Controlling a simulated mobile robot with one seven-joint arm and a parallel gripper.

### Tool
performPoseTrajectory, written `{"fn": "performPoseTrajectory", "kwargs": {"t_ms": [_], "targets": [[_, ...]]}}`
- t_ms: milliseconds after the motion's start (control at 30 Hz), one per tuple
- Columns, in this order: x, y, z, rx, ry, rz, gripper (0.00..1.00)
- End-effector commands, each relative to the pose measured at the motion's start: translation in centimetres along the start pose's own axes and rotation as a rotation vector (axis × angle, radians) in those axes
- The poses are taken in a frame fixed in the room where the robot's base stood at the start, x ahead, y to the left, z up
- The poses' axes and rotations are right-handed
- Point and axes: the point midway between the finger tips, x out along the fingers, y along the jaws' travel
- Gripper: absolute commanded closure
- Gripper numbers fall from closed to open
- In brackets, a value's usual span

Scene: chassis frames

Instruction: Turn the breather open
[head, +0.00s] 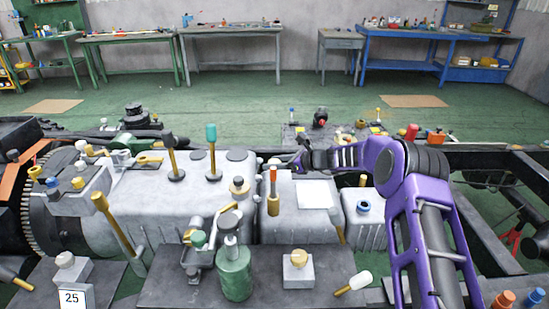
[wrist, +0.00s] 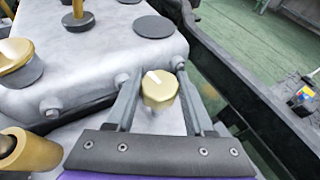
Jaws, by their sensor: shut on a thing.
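The breather, as I take it, is a gold faceted cap (wrist: 160,92) with a white mark on its top, upright on the grey housing in the wrist view. My gripper (wrist: 158,84) has one finger on each side of the cap and is shut on it. The white mark slants across the top toward the upper left. In the head view my gripper (head: 297,162) is at the left end of the purple arm, low over the grey casing. The cap is too small or hidden to make out clearly there.
A gold post with an orange top (head: 273,192) stands just left of my gripper. Farther left are a teal-topped lever (head: 211,135) and a dark-knobbed lever (head: 170,142). A dark frame rail (wrist: 262,95) runs along the right, with green floor beyond.

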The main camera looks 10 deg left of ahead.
Motion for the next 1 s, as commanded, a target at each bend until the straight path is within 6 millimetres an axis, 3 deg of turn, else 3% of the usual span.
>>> {"fn": "performPoseTrajectory", "kwargs": {"t_ms": [500, 1000], "targets": [[0.14, -0.10, -0.29, -0.087, -0.002, 0.205, 1.00], [0.06, 0.00, 0.00, -0.106, -0.002, 0.257, 1.00]]}}
